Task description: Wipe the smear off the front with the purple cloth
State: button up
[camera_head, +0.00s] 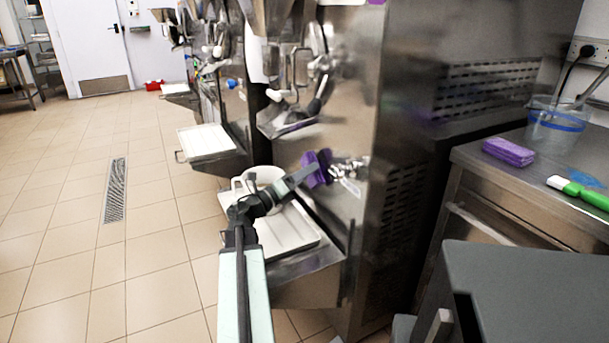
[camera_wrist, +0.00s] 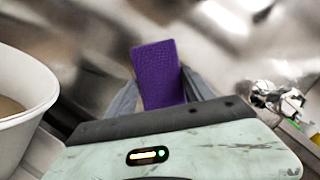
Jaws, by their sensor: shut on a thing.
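My gripper (camera_head: 306,174) is shut on a purple cloth (camera_head: 317,167) and holds it up at the steel front (camera_head: 345,125) of the nearest freezer. In the wrist view the cloth (camera_wrist: 156,75) stands out between the two fingers (camera_wrist: 160,92). It looks against or very close to the steel; I cannot tell if it touches.
A white tub (camera_head: 246,183) with brown contents stands on the white drip tray (camera_head: 280,232), left of my gripper. The freezer's spout (camera_head: 290,115) hangs above. At right, a counter carries a purple block (camera_head: 508,152), a clear bucket (camera_head: 555,125) and a green-handled tool (camera_head: 585,193). Floor at left is clear.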

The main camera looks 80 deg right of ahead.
aim_at(314, 179)
jog(key=shift+s+d, duration=0.45)
jog(key=shift+s, duration=0.1)
jog(key=shift+s+a, duration=0.6)
jog(key=shift+a, duration=0.2)
jog(key=shift+s+a, duration=0.55)
jog(key=shift+a, duration=0.2)
jog(key=shift+d, duration=0.15)
jog(key=shift+w+d, duration=1.2)
jog(key=shift+d, duration=0.2)
jog(key=shift+w+d, duration=0.55)
jog(key=shift+d, duration=0.2)
jog(key=shift+w+d, duration=0.5)
jog(key=shift+d, duration=0.25)
jog(key=shift+a, duration=0.1)
jog(key=shift+w+a, duration=0.9)
jog(key=shift+w, duration=0.25)
jog(key=shift+w+a, duration=0.9)
jog(key=shift+w, duration=0.25)
